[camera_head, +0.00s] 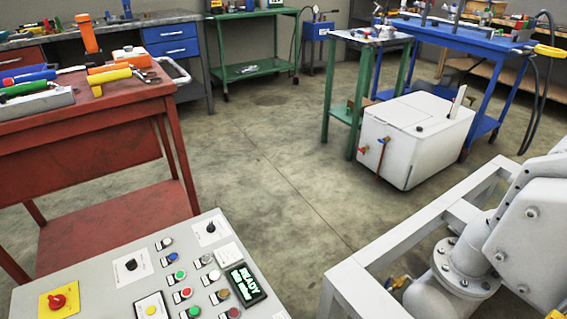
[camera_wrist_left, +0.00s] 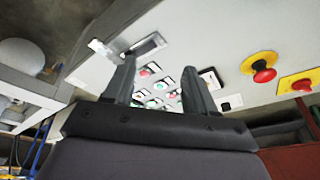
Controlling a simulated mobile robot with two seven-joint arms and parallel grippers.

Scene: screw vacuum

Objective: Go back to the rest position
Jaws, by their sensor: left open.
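My left gripper (camera_wrist_left: 158,88) shows in the left wrist view, with its two dark fingers apart and nothing between them. It points toward the grey control panel (camera_head: 105,284), which also shows in the left wrist view (camera_wrist_left: 215,45). The gap between fingers and panel cannot be judged. Neither gripper is in the head view, and my right gripper is not seen at all.
A grey frame with pump-like machinery (camera_head: 468,262) stands at the right. A red workbench (camera_head: 90,125) with tools is at the left. A white box (camera_head: 415,138) stands beside a green table (camera_head: 368,40). The concrete floor (camera_head: 270,165) between them is clear.

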